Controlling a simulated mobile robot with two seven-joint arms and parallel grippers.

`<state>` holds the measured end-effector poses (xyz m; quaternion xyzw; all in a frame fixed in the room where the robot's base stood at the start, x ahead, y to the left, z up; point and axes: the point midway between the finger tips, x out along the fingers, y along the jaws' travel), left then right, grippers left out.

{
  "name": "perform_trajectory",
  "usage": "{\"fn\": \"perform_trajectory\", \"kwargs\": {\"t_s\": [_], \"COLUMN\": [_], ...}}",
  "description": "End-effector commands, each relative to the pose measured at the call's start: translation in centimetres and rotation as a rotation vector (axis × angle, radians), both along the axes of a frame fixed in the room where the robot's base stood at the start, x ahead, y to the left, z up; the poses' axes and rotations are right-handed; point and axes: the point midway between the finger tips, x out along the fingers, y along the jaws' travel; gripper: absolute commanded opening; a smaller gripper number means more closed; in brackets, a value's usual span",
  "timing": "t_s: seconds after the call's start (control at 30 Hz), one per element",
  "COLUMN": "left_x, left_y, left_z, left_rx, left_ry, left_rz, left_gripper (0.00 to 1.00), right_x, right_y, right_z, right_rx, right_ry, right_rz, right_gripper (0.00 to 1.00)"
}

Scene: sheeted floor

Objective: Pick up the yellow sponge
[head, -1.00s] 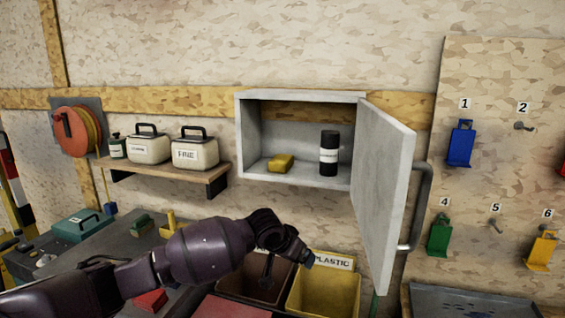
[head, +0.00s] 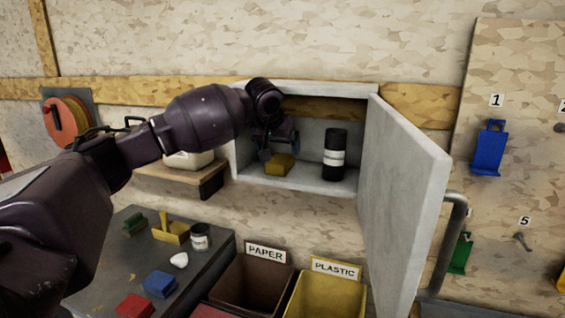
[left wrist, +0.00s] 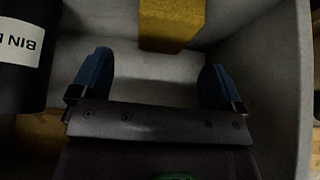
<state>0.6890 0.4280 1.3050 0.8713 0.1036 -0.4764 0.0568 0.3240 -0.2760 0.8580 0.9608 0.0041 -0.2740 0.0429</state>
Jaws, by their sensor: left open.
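The yellow sponge (head: 280,166) lies on the floor of the open grey wall cabinet (head: 302,183), left of a black cylinder. In the left wrist view the sponge (left wrist: 171,22) is at the top, partly cut off by the frame. My left gripper (head: 279,148) is inside the cabinet, close to the sponge. Its two blue fingers are spread wide in the left wrist view (left wrist: 157,84), with bare cabinet floor between them. The sponge lies beyond the fingertips, not between them. My right gripper is not in view.
The black cylinder with a white label (head: 334,155) stands right of the sponge. The cabinet door (head: 405,200) is swung open on the right. A shelf (head: 180,175) is at the left. Paper (head: 262,283) and plastic (head: 330,295) bins stand below.

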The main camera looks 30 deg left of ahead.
Motion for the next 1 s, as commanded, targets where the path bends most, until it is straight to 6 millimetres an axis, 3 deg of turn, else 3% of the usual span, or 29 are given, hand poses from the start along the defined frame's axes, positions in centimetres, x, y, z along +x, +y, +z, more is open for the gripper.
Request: {"fn": "perform_trajectory", "kwargs": {"t_s": [0.13,0.5,0.8,0.83,1.0], "left_x": [0.6,2.8,3.0,3.0,3.0], "left_y": [0.2,1.1,1.2,1.2,1.2], "left_z": [-1.1,-4.9,-5.3,-5.3,-5.3], "left_rx": [0.001,-0.001,0.000,0.000,0.000], "left_ry": [0.001,0.002,-0.001,0.000,0.000], "left_rz": [0.001,0.001,0.000,0.000,0.000], "left_gripper": [0.94,0.94,0.94,0.92,0.66], "right_x": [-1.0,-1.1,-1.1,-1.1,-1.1], "right_y": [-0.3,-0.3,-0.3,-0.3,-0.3], "right_z": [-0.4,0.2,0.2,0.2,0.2], "right_rx": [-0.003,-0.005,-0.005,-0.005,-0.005], "right_ry": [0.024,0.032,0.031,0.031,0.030], "right_rz": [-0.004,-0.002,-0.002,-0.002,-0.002], "right_gripper": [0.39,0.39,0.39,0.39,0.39]}}
